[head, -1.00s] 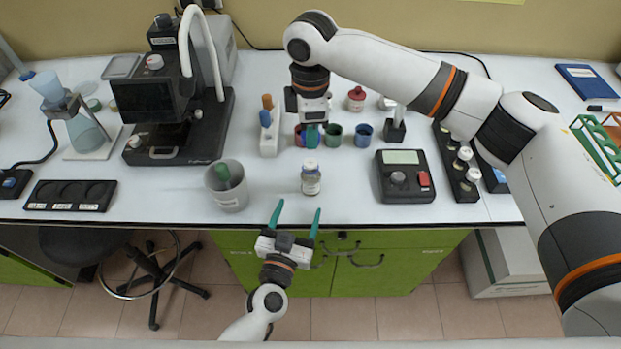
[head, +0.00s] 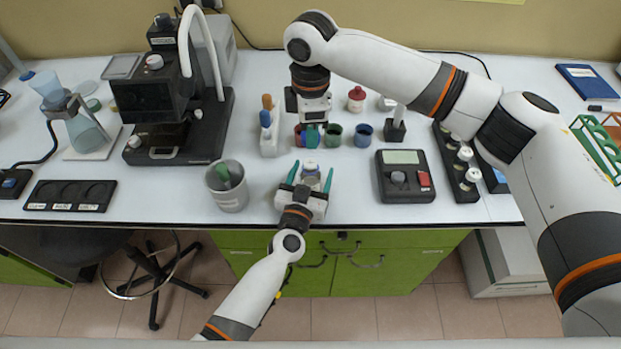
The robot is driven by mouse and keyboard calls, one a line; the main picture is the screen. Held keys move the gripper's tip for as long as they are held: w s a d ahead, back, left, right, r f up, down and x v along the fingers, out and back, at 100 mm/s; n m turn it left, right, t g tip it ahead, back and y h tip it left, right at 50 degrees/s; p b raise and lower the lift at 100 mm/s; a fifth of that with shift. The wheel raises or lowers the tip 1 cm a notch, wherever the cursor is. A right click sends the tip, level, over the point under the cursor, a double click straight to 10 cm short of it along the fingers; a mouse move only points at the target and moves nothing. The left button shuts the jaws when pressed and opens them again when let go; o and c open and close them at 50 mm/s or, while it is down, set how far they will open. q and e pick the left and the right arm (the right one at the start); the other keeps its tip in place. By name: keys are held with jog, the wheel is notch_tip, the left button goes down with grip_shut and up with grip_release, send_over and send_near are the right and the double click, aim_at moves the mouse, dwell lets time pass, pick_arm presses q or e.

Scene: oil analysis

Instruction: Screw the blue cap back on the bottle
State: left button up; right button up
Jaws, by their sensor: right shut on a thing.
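The small bottle (head: 310,169) stands upright near the table's front edge; its top is pale, with no blue cap on it. My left gripper (head: 310,176) is open, with one teal finger on each side of the bottle and its palm in front. Gaps show between fingers and bottle. My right gripper (head: 311,137) points down behind the bottle, by the row of coloured cups. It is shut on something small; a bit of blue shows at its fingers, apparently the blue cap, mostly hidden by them.
A grey beaker (head: 228,186) stands left of the bottle. A dark instrument with a display (head: 405,176) is to the right. Green (head: 334,136) and blue (head: 363,136) cups stand close behind. A holder with orange- and blue-topped items (head: 268,143) is at back left.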

pick_arm(q)
jog(key=c, duration=1.5)
pick_arm(e)
jog(key=shift+f, duration=2.45)
jog(key=shift+f, duration=0.9)
pick_arm(q)
grip_shut()
pick_arm(e)
jog(key=shift+f, duration=0.6)
